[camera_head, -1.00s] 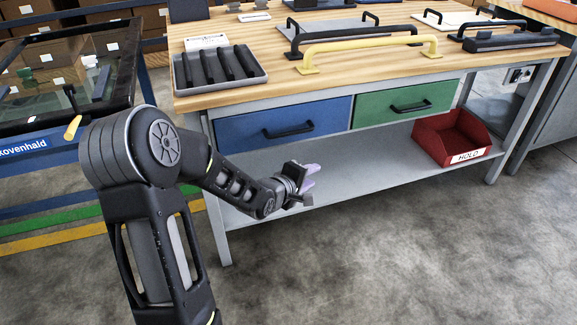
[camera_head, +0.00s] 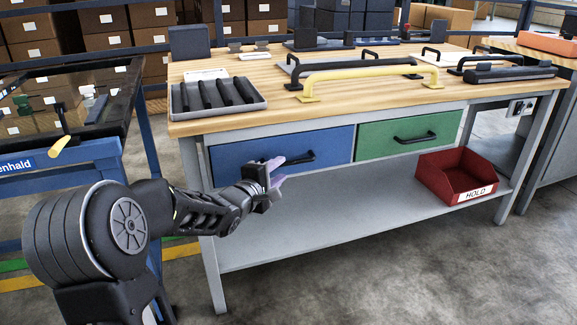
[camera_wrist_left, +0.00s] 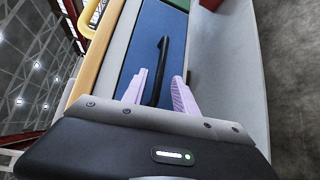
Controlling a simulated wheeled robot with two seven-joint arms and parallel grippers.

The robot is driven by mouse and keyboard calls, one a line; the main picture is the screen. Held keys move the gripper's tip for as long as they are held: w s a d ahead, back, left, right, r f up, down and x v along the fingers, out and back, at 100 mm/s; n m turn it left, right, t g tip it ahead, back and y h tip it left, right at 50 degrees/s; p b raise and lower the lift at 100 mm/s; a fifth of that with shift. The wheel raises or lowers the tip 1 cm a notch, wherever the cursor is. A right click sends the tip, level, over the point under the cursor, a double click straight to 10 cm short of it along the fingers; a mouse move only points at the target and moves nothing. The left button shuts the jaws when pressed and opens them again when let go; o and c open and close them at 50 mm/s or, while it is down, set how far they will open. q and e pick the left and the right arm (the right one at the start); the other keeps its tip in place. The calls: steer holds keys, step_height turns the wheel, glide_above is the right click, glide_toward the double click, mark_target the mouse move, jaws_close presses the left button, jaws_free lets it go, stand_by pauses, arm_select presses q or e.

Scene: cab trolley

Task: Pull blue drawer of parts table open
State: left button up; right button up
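The blue drawer (camera_head: 232,155) of the parts table (camera_head: 190,128) is shut, under the left part of the tabletop. Its black bar handle (camera_head: 302,160) runs along its front. My left gripper (camera_head: 275,170) is in front of the handle's left end. In the left wrist view, the lilac fingers of the left gripper (camera_wrist_left: 160,92) are spread open, one on each side of the black handle (camera_wrist_left: 161,70). I cannot tell whether a finger touches it. The blue drawer front (camera_wrist_left: 146,40) fills the middle of that view. My right gripper is not in view.
A green drawer (camera_head: 375,140) is right of the blue one. A red HOLD bin (camera_head: 437,180) stands on the lower shelf (camera_head: 330,215). A grey tray (camera_head: 185,110) and a yellow handle (camera_head: 340,76) lie on top. A blue trolley (camera_head: 85,155) stands left.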

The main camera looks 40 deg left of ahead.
mark_target(287, 164)
arm_select(q)
steer(key=b+x, duration=0.2)
steer(key=x, duration=0.4)
steer(key=shift+w, duration=0.1)
jaws_close()
steer(key=shift+f, duration=0.1)
stand_by(1.2)
